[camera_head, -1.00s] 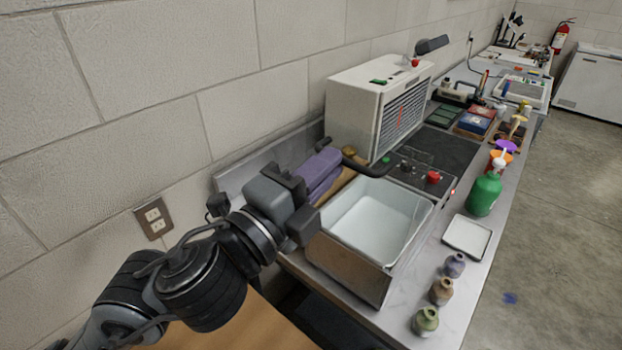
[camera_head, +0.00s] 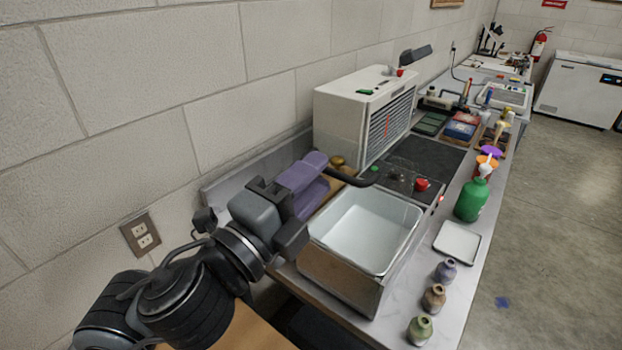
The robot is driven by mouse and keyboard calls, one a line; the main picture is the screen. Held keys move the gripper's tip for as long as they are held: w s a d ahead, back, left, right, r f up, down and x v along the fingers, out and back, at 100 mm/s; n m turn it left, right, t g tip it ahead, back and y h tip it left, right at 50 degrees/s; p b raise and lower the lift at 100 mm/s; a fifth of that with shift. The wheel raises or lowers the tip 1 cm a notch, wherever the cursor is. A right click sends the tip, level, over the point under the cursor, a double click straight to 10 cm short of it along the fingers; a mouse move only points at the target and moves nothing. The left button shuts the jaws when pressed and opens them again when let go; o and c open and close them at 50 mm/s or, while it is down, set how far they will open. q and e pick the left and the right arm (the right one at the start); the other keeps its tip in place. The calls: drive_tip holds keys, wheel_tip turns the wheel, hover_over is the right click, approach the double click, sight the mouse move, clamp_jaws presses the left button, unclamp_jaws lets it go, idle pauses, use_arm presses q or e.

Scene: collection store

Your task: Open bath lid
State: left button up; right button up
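The bath (camera_head: 340,276) is a metal box on the counter with a pale, smooth inside. I can look straight down into it, and no opaque lid covers its top. A clear lid cannot be ruled out. A dark curved bar (camera_head: 356,180) runs behind its back edge; I cannot tell whether it belongs to a lid. My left gripper (camera_head: 281,213) is at the bath's left side, near its left rim, with its two dark fingers apart and nothing visible between them. Whether a finger touches the rim is unclear. My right gripper is out of view.
A folded purple thing (camera_head: 302,180) lies just beyond my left gripper. A white vented box (camera_head: 350,124) stands behind the bath. A red knob (camera_head: 421,184), a green bottle (camera_head: 471,200), a white tray (camera_head: 457,242) and small jars (camera_head: 434,297) are to the right.

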use_arm(q)
drive_tip(key=p+v, duration=0.1)
drive_tip(key=v, duration=0.6)
drive_tip(key=shift+s, duration=0.2)
